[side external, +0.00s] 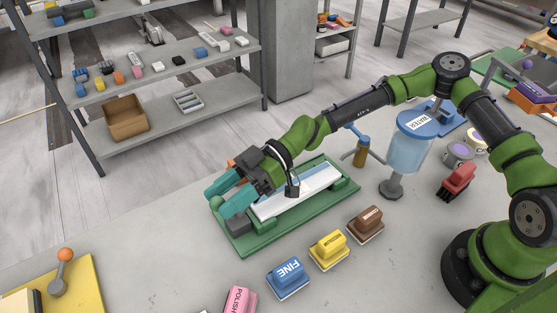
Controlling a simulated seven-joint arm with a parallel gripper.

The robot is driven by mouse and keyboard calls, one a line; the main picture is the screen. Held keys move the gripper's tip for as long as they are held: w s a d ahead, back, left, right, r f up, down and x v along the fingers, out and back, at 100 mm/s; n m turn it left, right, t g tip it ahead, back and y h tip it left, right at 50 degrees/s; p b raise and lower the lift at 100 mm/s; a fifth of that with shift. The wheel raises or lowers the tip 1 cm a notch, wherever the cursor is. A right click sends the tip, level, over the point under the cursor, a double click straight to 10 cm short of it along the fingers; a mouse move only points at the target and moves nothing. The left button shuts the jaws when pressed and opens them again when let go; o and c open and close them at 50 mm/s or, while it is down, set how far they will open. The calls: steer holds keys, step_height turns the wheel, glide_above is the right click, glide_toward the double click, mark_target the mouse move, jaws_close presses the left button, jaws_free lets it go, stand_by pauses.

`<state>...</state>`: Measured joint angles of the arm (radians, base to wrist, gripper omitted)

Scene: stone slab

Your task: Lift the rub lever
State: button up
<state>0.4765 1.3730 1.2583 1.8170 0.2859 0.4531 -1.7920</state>
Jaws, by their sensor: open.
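A lever with an orange ball knob (65,255) and a grey arm stands on a yellow board at the lower left. No label shows on it, so I cannot tell if it is the rub lever. My gripper (216,203) has teal fingers, open and apart. It hangs over the left end of a green fixture (298,228), which holds a long white and blue slab (315,181). A small orange part (232,163) shows just behind my gripper, mostly hidden by it. I see nothing between the fingers.
Labelled blocks stand in front of the fixture: brown (366,224), yellow (329,250), blue (289,278) and pink (240,300). A blue water tank (408,150) stands at right, near a red block (458,182). The slab top between fixture and yellow board (85,278) is clear.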

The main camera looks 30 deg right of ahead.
steer(key=v, duration=1.6)
steer(key=shift+d, duration=0.2)
